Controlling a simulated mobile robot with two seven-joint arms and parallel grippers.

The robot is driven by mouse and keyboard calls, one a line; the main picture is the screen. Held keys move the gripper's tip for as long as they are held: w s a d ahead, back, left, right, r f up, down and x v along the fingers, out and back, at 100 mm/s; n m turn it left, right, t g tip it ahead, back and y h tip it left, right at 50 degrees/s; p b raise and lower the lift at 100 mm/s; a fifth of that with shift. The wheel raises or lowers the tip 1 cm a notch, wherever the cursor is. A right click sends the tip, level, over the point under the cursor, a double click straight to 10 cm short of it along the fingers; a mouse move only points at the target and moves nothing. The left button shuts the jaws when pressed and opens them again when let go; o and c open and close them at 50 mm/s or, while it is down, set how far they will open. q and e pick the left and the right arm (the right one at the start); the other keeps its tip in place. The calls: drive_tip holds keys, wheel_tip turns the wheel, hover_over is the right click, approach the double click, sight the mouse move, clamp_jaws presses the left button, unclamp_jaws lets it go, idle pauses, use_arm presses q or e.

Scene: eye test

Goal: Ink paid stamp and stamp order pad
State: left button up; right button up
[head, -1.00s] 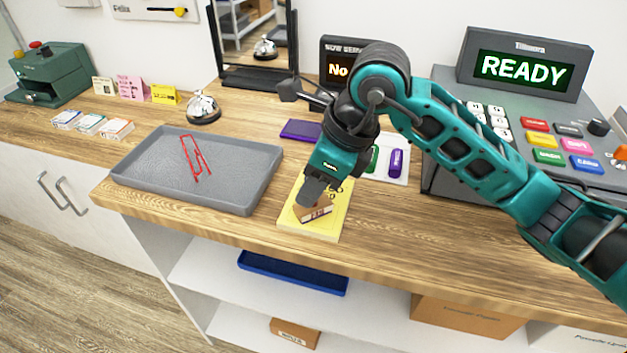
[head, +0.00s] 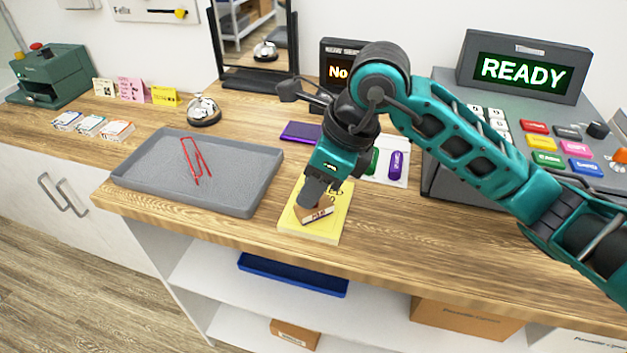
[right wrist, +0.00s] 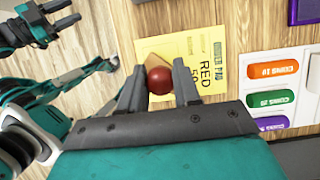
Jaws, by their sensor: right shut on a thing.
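The stamp, with a round red knob (right wrist: 159,80) and a wooden base (head: 318,216) with a pale label on its side, is held between the fingers of my right gripper (head: 314,203). It stands at the near part of the yellow order pad (head: 310,234); I cannot tell whether it touches the paper. The pad (right wrist: 183,47) carries dark print, partly hidden by the gripper. A flat purple case, possibly the ink pad (head: 300,131), lies farther back. My left gripper (right wrist: 68,12) shows only at the right wrist view's top left corner, fingers apart and empty.
A grey tray (head: 132,177) with a red outlined item lies left of the pad. A white holder with coloured coin rolls (right wrist: 272,68) and the register (head: 455,180) stand to the right. A bell (head: 203,110) is behind the tray. The counter's front edge is close to the pad.

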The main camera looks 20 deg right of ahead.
drive_tip(key=shift+r+p, duration=1.8)
drive_tip(key=shift+r, duration=1.45)
drive_tip(key=shift+w, duration=0.15)
